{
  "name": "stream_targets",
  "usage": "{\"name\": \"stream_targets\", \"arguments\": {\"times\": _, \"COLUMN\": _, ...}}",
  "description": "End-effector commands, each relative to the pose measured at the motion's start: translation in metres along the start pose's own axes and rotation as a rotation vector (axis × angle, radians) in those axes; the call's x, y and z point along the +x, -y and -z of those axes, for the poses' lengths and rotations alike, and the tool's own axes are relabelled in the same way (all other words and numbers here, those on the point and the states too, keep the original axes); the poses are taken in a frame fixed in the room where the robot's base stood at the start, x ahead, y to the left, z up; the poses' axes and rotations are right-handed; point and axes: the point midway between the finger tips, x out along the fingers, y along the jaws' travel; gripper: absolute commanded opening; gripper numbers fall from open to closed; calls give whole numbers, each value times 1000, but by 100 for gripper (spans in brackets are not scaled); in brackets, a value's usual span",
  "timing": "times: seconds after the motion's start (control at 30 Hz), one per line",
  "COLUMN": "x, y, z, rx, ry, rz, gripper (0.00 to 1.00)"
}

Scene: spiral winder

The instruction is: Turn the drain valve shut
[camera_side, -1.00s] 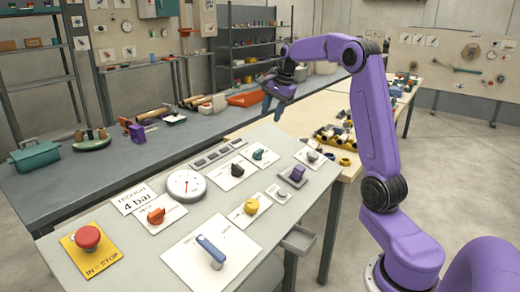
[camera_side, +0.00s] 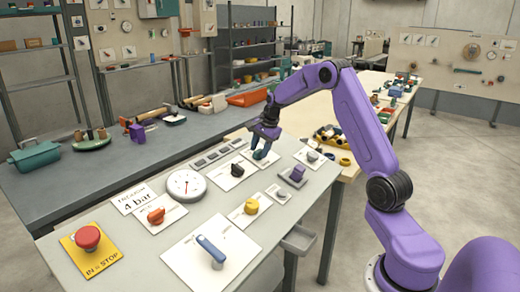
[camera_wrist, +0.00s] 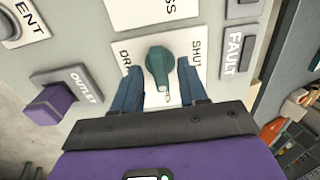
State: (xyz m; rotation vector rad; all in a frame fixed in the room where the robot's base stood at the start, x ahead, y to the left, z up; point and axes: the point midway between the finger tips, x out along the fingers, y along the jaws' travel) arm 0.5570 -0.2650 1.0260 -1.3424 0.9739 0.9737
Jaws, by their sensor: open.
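The drain valve is a dark green knob (camera_wrist: 159,68) on a white plate in the wrist view. The plate's left label begins "DRA" and its right label reads "SHUT". The knob's narrow, white-marked end points toward the bottom of the picture, not at SHUT. My gripper (camera_wrist: 160,82) is open, with one blue finger on each side of the knob. I cannot tell whether either finger touches it. In the side view my gripper (camera_side: 264,151) is down at the knob's plate (camera_side: 251,162) and hides most of the knob.
A purple OUTLET block (camera_wrist: 50,104) is left of the knob, and a FAULT tile (camera_wrist: 239,54) is right. In the side view a black knob (camera_side: 237,170), yellow knob (camera_side: 251,206), orange knob (camera_side: 156,216), gauge (camera_side: 186,186), blue lever (camera_side: 211,250) and red stop button (camera_side: 88,237) share the panel.

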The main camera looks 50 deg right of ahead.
Motion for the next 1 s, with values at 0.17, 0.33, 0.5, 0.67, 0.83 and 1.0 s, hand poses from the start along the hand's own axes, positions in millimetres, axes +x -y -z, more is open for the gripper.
{"name": "stream_targets", "arguments": {"times": 0.17, "x": 3, "y": 0, "z": 0, "rx": 1, "ry": 0, "rz": 0, "gripper": 43}}
{"name": "stream_targets", "arguments": {"times": 0.33, "x": 3, "y": 0, "z": 0, "rx": 0, "ry": 0, "rz": 0, "gripper": 39}}
{"name": "stream_targets", "arguments": {"times": 0.5, "x": 3, "y": 0, "z": 0, "rx": 0, "ry": 0, "rz": 0, "gripper": 0}}
{"name": "stream_targets", "arguments": {"times": 0.67, "x": 3, "y": 0, "z": 0, "rx": -3, "ry": 0, "rz": -1, "gripper": 0}}
{"name": "stream_targets", "arguments": {"times": 0.83, "x": 3, "y": 0, "z": 0, "rx": -32, "ry": 1, "rz": -1, "gripper": 0}}
{"name": "stream_targets", "arguments": {"times": 1.0, "x": 3, "y": 0, "z": 0, "rx": -112, "ry": 1, "rz": -2, "gripper": 0}}
